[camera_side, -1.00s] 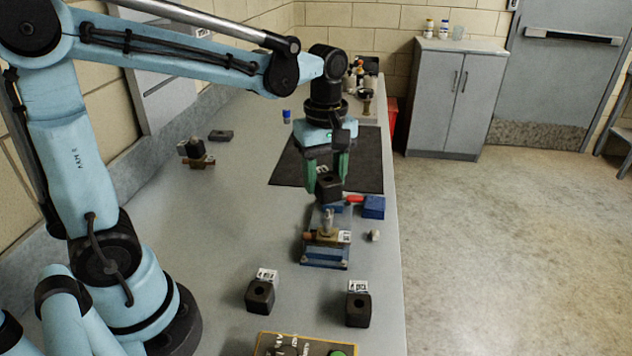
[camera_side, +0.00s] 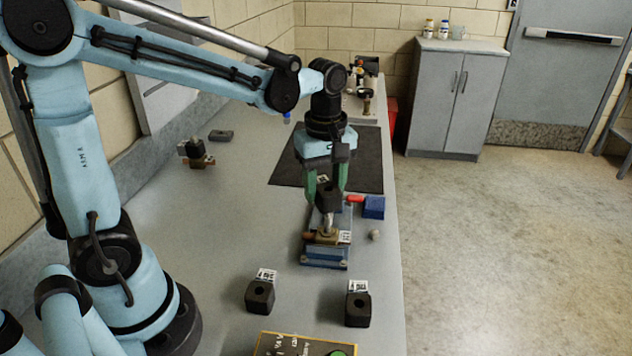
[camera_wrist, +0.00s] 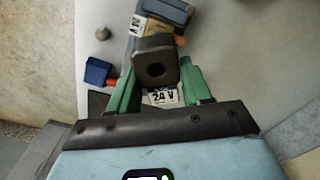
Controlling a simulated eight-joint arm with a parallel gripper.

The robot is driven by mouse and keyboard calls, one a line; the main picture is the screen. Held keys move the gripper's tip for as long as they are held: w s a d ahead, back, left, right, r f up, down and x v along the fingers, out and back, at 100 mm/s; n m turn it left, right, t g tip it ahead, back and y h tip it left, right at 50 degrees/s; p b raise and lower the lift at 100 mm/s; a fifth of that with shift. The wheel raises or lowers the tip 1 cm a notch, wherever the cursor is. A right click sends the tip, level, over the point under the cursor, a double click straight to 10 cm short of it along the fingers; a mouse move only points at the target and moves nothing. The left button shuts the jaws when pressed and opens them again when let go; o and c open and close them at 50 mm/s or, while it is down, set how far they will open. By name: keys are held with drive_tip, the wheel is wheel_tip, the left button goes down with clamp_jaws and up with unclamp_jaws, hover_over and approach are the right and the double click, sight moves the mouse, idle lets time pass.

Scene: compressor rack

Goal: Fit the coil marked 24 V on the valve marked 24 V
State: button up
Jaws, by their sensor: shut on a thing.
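My gripper (camera_side: 326,195) is shut on a black block-shaped coil (camera_side: 328,197). In the wrist view the coil (camera_wrist: 156,70) shows a round hole, and a white tag (camera_wrist: 163,96) reading 24 V is beside it between the green fingers. The brass valve (camera_side: 322,238) sits on a blue stand (camera_side: 325,256), its metal stem (camera_side: 327,222) upright directly below the coil. The coil's lower edge is at or just above the stem top; I cannot tell if they touch.
Two loose black coils (camera_side: 259,296) (camera_side: 357,309) with white tags lie in front of the stand. A blue block with a red part (camera_side: 373,207) and a small pale knob (camera_side: 375,235) are to the right. Another valve with a black top (camera_side: 196,154) stands at left. A dark mat (camera_side: 283,170) lies behind.

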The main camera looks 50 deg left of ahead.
drive_tip(key=shift+f, duration=0.7)
drive_tip(key=shift+f, duration=1.9)
drive_tip(key=shift+f, duration=0.4)
drive_tip(key=o, duration=1.7)
drive_tip(key=shift+r, duration=3.5)
